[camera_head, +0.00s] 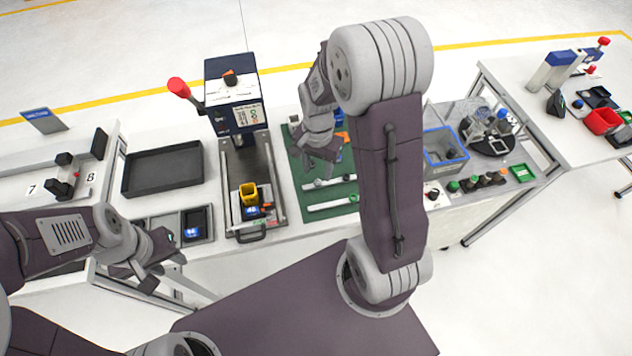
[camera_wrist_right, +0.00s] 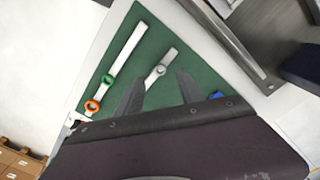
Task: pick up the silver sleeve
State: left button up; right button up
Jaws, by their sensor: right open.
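The silver sleeve (camera_wrist_right: 159,71) is a small grey ring on a white strip on the green mat (camera_wrist_right: 190,52). It also shows in the head view (camera_head: 318,183) on the upper white strip. My right gripper (camera_wrist_right: 161,77) is open and points down at the mat. In the wrist view the sleeve appears between its two fingertips, slightly beyond them; I cannot tell the height gap. In the head view this gripper (camera_head: 318,168) is just above the strip. My left gripper (camera_head: 168,273) is empty, its fingers apart, in front of the table's left part.
A second white strip (camera_wrist_right: 124,52) holds a green ring (camera_wrist_right: 109,80) and an orange ring (camera_wrist_right: 92,106). Left of the mat is a press (camera_head: 233,105) with a yellow block (camera_head: 248,194). A black tray (camera_head: 162,170) is further left; a blue-rimmed bin (camera_head: 444,150) is right.

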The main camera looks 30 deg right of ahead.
aim_at(318, 181)
notch_tip(318, 181, down, 5)
jog(key=shift+d+r, duration=0.1)
jog(key=shift+d, duration=0.05)
jog(key=shift+w+f, duration=0.15)
jog(key=shift+f, duration=0.05)
grip_shut()
jog(key=shift+r, duration=0.1)
